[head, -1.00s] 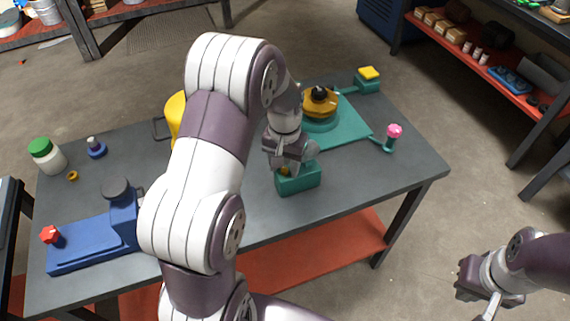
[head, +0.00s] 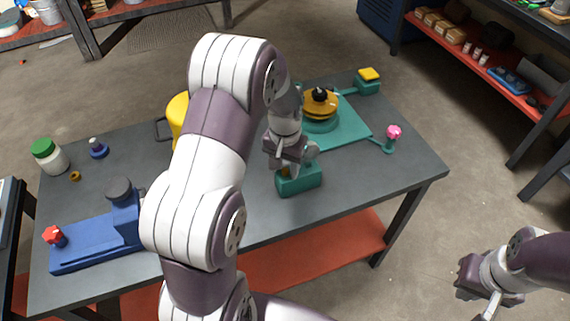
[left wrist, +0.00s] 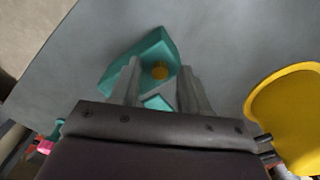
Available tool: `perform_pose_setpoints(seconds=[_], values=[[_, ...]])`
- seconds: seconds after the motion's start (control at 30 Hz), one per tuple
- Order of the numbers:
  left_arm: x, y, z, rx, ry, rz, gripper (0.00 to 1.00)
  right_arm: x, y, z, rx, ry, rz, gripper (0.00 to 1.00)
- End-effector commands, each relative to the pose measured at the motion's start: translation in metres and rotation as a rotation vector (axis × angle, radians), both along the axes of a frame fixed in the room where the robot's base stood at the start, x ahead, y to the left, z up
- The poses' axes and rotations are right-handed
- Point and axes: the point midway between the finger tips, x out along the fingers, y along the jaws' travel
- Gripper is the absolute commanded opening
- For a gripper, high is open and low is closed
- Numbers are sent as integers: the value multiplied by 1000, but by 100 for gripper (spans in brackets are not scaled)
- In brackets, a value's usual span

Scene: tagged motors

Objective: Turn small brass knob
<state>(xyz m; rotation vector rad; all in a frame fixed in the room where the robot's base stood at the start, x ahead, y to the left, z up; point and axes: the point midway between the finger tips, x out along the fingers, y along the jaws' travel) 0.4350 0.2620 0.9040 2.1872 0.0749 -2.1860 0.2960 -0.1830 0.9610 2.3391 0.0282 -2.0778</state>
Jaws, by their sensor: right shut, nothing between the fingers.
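The small brass knob (left wrist: 160,71) sits on a teal block (left wrist: 125,74) on the workbench. In the head view the teal block (head: 300,181) stands near the bench's front edge, and the knob is mostly hidden under my gripper. My left gripper (head: 287,160) points down just over the block. In the left wrist view its two fingers (left wrist: 160,88) are apart, with the knob showing between them near the tips. I cannot tell whether they touch it. My right gripper (head: 478,288) is shut and empty, off the bench at the lower right.
A teal plate (head: 350,125) with a brass disc (head: 321,108) lies behind the block, with a pink knob (head: 394,131) and a yellow button (head: 369,73) beside it. A yellow container (head: 177,112) stands left of my arm. A blue device (head: 90,243) is at the front left.

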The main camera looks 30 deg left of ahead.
Motion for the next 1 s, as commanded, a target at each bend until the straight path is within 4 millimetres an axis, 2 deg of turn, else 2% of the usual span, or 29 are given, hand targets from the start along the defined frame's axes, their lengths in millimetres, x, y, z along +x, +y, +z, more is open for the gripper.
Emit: perform_pose_setpoints(seconds=[0.27, 0.37, 0.6, 0.67, 0.73, 0.83, 1.0], values=[[0, 0, 4, 0, -1, 0, 45, 0, 0, 0, 0, 0, 0, 0], [1, 0, 20, 1, -4, 0, 45, 0, 0, 0, 0, 0, 0, 0], [1, 0, 86, 1, -5, 0, 45, 0, 0, 1, 0, 0, 0, 0], [1, 0, 99, 1, -4, 0, 45, 0, 0, 2, 0, 0, 0, 0], [0, 0, 120, 0, 0, 0, 45, 0, 0, 16, 0, 1, 0, 0], [0, 0, 127, 0, 1, 0, 45, 0, 0, 24, 0, -1, 0, 0], [0, 0, 127, 0, 1, 0, 45, 0, 0, 23, 0, 0, 0, 0]])
